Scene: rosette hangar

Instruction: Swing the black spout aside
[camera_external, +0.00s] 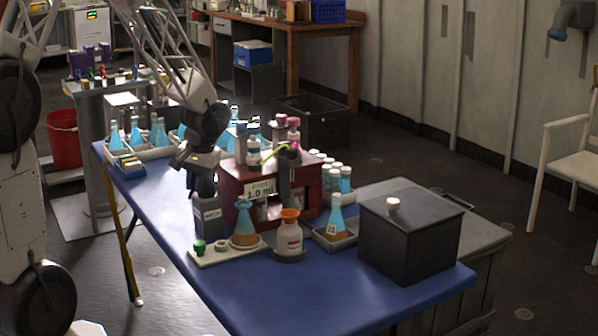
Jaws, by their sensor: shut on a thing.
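My gripper (190,160) is at the left side of the dark red dispenser (231,186), above the blue table. It is shut on a dark part just below it that I take for the black spout (203,183). The dark shapes merge, so the exact grip and the spout's outline are hard to see. The dispenser carries a label reading 1.0 ml (260,190). A grey labelled container (210,217) stands under the dark part. A flask with blue and orange contents (244,228) stands on a pale tray in front of the dispenser.
A white bottle with an orange cap (290,236) stands front centre. A flask (336,218) sits in a grey tray. A black box (411,236) fills the right end. Blue flasks (137,133) stand back left. The front of the blue table (300,290) is clear.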

